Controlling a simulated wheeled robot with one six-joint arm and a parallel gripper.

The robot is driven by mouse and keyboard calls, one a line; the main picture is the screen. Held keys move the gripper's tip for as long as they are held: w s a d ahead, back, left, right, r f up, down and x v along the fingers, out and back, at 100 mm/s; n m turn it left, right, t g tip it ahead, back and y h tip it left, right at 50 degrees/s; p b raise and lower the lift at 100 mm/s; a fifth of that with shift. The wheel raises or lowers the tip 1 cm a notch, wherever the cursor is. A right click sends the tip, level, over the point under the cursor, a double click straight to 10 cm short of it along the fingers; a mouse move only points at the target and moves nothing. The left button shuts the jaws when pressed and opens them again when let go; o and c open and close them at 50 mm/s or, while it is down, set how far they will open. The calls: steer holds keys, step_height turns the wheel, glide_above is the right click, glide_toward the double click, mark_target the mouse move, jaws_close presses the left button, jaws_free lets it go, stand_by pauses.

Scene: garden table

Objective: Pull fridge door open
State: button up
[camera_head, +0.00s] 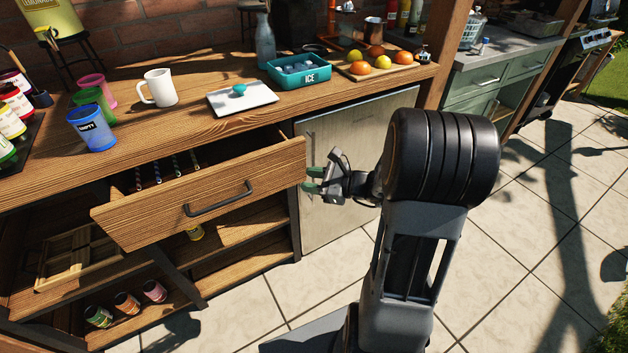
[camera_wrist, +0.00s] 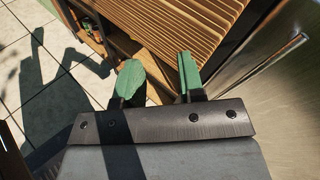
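The fridge is the steel-fronted unit under the counter, and its door (camera_head: 345,135) looks shut in the head view. In the wrist view the brushed steel door (camera_wrist: 285,115) fills the right side. A slim metal bar handle (camera_wrist: 268,63) runs slantwise along it. My gripper (camera_head: 311,180) is in front of the door's left part, near the end of the drawer front. In the wrist view its two green fingers (camera_wrist: 160,78) are apart with nothing between them. The handle lies to the right of the right finger, outside the gap. My arm hides part of the door.
A wooden drawer (camera_head: 225,190) stands pulled out just left of the gripper. The counter (camera_head: 210,125) above holds a mug, a blue ice tray (camera_head: 300,70) and a fruit board. The tiled floor (camera_head: 540,220) is open to the right.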

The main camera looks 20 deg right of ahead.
steer(key=w+d+f+m+t+h+b, duration=0.35)
steer(key=d+f+m+t+h, duration=0.2)
steer(key=d+f+m, duration=0.45)
steer(key=w+a+r+n+b, duration=0.1)
steer(key=w+a+r+b, duration=0.1)
steer(key=w, duration=1)
steer(key=shift+a+t, duration=0.35)
steer(key=shift+a, duration=0.1)
jaws_close()
